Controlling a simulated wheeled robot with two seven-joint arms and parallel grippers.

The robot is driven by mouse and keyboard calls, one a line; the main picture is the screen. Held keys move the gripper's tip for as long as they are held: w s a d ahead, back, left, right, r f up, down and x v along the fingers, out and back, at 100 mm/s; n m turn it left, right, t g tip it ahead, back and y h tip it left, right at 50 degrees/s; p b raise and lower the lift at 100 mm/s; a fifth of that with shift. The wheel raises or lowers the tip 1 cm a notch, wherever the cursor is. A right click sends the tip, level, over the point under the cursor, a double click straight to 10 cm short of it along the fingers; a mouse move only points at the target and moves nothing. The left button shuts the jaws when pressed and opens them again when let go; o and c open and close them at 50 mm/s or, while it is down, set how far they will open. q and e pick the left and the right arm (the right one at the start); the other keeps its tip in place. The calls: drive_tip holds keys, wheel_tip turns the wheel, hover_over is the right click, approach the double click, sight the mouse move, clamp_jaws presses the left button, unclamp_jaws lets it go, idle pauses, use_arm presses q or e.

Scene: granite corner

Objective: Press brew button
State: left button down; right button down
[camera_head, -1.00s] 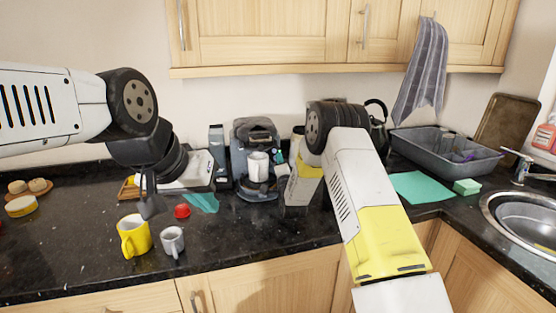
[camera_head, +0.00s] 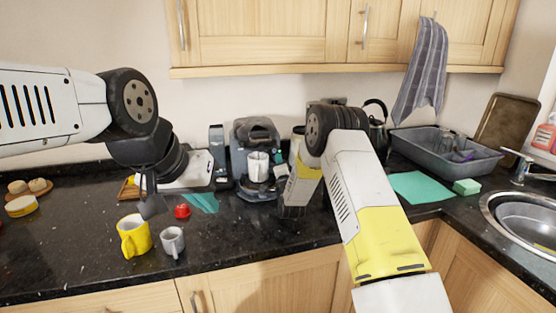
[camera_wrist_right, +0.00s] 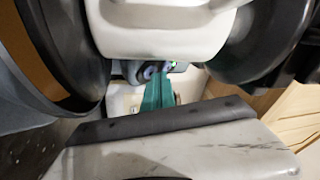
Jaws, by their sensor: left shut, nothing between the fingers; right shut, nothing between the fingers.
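The dark coffee machine (camera_head: 242,133) stands against the back wall with a white mug (camera_head: 257,170) in its bay. I cannot make out a brew button on it. My right forearm hangs just to the machine's right. Its dark hand end (camera_head: 292,209) is low beside the machine's base, with the fingertips not clearly visible. In the right wrist view, pale and dark parts fill most of the picture, with a teal strip in the gap. My left gripper (camera_head: 151,208) is shut and empty, pointing down above the counter.
A yellow mug (camera_head: 133,238) and a grey mug (camera_head: 172,241) stand near the front edge, with a red item (camera_head: 182,211) behind. A kettle (camera_head: 377,128), a grey basin (camera_head: 440,150) and a teal mat (camera_head: 418,188) lie right of my right arm. Front middle counter is clear.

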idle(0.3)
drive_tip(key=shift+s+d+r, duration=0.35)
drive_tip(key=shift+s+r, duration=0.1)
drive_tip(key=shift+s, duration=0.15)
drive_tip(key=s, duration=0.1)
drive_tip(key=s+d+r, duration=0.2)
drive_tip(key=shift+s+d+r, duration=0.2)
drive_tip(key=shift+s+d, duration=0.05)
drive_tip(key=shift+s, duration=0.1)
idle(0.5)
